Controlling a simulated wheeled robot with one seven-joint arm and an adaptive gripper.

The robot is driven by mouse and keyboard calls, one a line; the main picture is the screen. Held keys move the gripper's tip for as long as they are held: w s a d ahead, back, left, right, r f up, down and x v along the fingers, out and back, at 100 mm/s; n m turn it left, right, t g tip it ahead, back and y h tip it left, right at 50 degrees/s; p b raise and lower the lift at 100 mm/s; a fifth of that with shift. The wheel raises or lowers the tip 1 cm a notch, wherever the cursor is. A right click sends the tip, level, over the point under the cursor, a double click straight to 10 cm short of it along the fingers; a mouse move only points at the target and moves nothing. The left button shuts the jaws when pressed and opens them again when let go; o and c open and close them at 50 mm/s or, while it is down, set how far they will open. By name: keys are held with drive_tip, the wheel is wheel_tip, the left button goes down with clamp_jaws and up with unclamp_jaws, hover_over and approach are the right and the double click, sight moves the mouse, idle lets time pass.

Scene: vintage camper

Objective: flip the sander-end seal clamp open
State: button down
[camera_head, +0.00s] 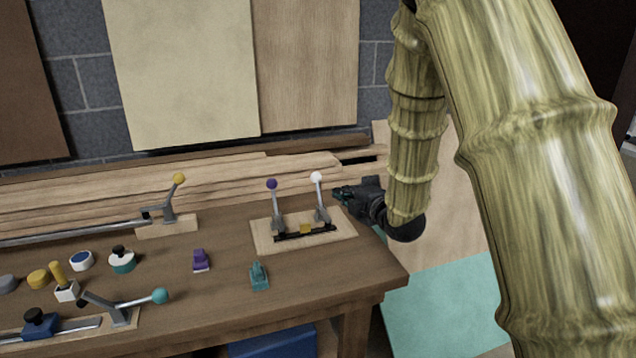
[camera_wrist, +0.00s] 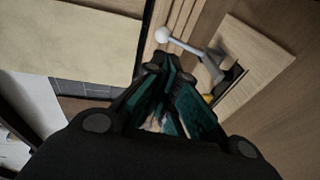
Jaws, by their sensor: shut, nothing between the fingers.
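Two lever clamps stand on a pale wooden board (camera_head: 345,231) at the right of the workbench. One clamp has a purple knob (camera_head: 271,184), the other a white knob (camera_head: 316,177). Both levers stand nearly upright, with a dark bar and a small yellow piece (camera_head: 305,229) at their base. I cannot tell from the pictures which is the sander-end clamp. My gripper (camera_head: 340,193) is shut and empty, just right of the white-knobbed lever. In the wrist view the white knob (camera_wrist: 162,34) lies just beyond my fingertips (camera_wrist: 166,66), apparently apart from them.
Another clamp with a yellow knob (camera_head: 179,179) stands at the back left; one with a teal knob (camera_head: 160,296) lies low in front. A purple piece (camera_head: 201,260) and a teal piece (camera_head: 260,275) sit before the board. Timber planks (camera_head: 90,203) line the back.

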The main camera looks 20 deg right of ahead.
sight(314, 179)
drive_tip(key=p+x, duration=0.4)
drive_tip(key=x, duration=1)
drive_tip(key=shift+f, duration=0.1)
